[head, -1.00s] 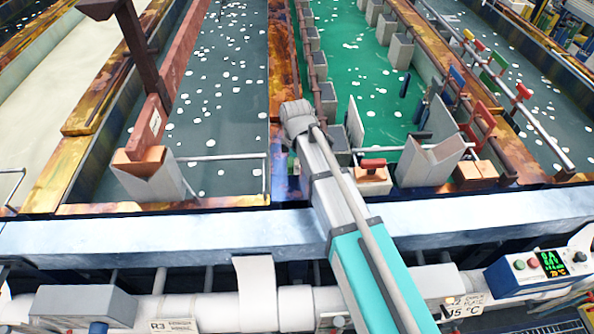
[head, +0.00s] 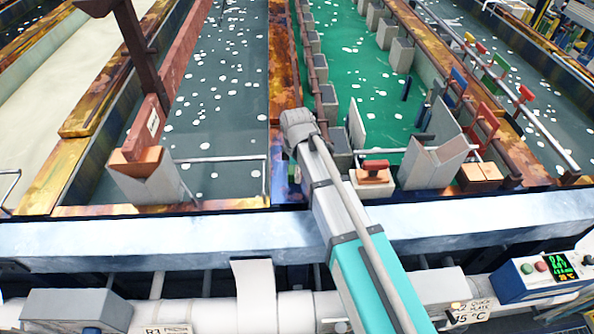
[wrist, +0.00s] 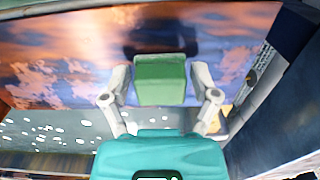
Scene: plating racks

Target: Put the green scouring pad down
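The green scouring pad (wrist: 160,80) is a small block between the two fingers of my gripper (wrist: 160,92) in the wrist view. Whether the pad touches that surface cannot be told. In the head view my gripper reaches down past the front end of the stained divider (head: 284,75); my wrist hides most of it there.
A tank of dark liquid (head: 222,100) lies left of the divider and a green bath (head: 365,85) lies right. A red-handled block (head: 373,178) and a pale angled bracket (head: 435,160) stand close right of my arm. A pale front rail (head: 130,238) runs below.

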